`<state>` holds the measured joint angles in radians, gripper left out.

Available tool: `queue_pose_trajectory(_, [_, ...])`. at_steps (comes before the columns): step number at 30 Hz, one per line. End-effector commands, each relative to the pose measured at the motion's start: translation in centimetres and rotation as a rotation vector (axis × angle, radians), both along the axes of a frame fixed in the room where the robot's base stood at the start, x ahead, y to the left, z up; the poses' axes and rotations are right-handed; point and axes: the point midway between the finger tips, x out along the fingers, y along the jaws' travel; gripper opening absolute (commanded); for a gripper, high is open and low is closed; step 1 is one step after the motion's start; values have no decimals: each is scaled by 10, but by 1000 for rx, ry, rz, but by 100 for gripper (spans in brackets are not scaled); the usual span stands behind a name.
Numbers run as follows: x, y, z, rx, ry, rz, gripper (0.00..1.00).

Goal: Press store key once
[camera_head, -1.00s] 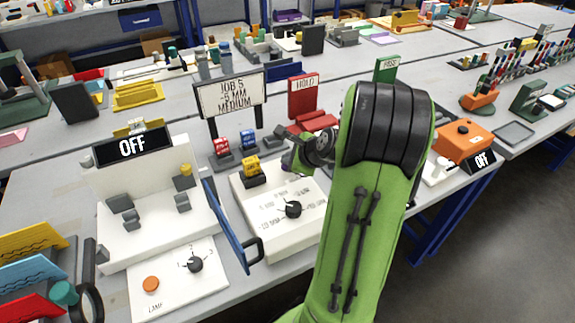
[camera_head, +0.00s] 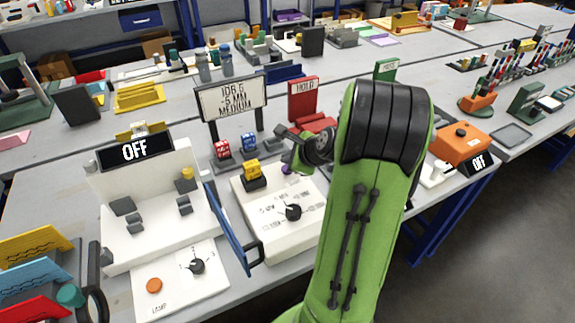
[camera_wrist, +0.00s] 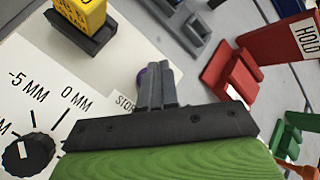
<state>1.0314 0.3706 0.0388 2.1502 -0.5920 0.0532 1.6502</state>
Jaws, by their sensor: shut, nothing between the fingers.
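In the head view, a small purple patch of the key (camera_head: 287,168) shows just below my gripper, at the back right of the white panel (camera_head: 262,229). The sign (camera_head: 232,99) behind the panel reads "JOB 5, -5 MM, MEDIUM".
A black dial (camera_head: 293,212) and a yellow block (camera_head: 252,170) are on the panel. A red HOLD stand (camera_head: 303,100) is behind my gripper. A white lamp unit with an OFF sign (camera_head: 135,151) stands left, past a blue handle (camera_head: 226,230).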

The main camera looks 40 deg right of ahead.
Motion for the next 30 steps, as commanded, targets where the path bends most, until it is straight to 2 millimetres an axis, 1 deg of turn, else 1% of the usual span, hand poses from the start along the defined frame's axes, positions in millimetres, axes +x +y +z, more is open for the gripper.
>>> queue_pose_trajectory(4, [0, 0, -1, 0, 0, 0, 0])
queue_pose_trajectory(7, [0, 0, 3, 0, 0, 0, 0])
queue_pose_trajectory(15, [0, 0, 33, 0, -1, 1, 0])
queue_pose_trajectory(21, [0, 0, 51, -1, -1, -1, 0])
queue_pose_trajectory(30, [0, 0, 49, 0, 0, 0, 0])
